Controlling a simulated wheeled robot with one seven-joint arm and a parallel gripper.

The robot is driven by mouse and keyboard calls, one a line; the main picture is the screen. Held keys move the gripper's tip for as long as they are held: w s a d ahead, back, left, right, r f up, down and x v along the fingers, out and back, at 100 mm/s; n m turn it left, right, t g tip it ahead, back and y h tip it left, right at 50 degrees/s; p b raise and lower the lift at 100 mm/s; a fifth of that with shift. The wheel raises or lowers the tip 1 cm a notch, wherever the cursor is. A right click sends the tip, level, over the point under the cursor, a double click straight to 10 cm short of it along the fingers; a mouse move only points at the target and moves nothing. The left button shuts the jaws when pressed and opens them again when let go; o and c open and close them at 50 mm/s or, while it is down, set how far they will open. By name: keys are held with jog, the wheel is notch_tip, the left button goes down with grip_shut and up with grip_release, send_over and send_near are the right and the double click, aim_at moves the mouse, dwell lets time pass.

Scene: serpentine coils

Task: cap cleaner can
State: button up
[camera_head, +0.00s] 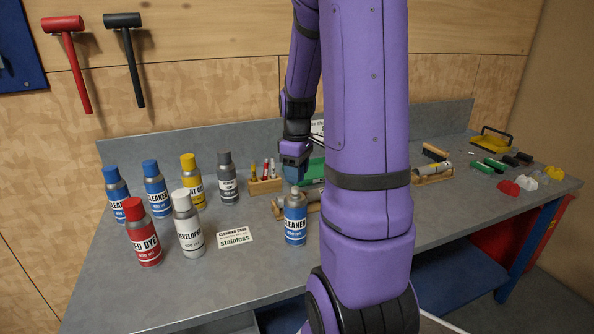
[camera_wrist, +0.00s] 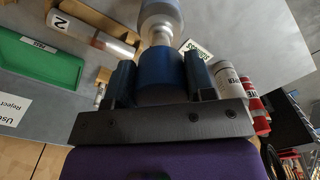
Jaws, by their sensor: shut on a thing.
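The open cleaner can (camera_head: 295,222), with a blue and white label and silver top, stands upright on the bench in front of my arm. In the wrist view my gripper (camera_wrist: 163,80) is shut on a blue cap (camera_wrist: 163,72), with one finger on each side. The can's silver shoulder and neck (camera_wrist: 160,22) show just beyond the cap, roughly in line with it. I cannot tell whether cap and neck touch.
Two blue-capped cleaner cans (camera_head: 117,195) (camera_head: 155,188) stand at the left, near a red dye can (camera_head: 142,235) and a white-capped developer can (camera_head: 188,225). A "stainless" card (camera_head: 235,235) lies left of the open can. A wooden holder (camera_head: 265,186) and green tray (camera_wrist: 40,62) are behind.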

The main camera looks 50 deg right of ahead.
aim_at(297, 187)
jog(key=shift+f, duration=0.15)
dwell(0.5)
jog(key=shift+f, duration=0.95)
jog(key=shift+f, duration=0.15)
jog(key=shift+f, duration=0.6)
jog(key=shift+f, duration=0.9)
dwell(1.6)
jog(key=o, duration=1.4)
jog(key=shift+c, duration=0.2)
jog(key=shift+r, duration=0.1)
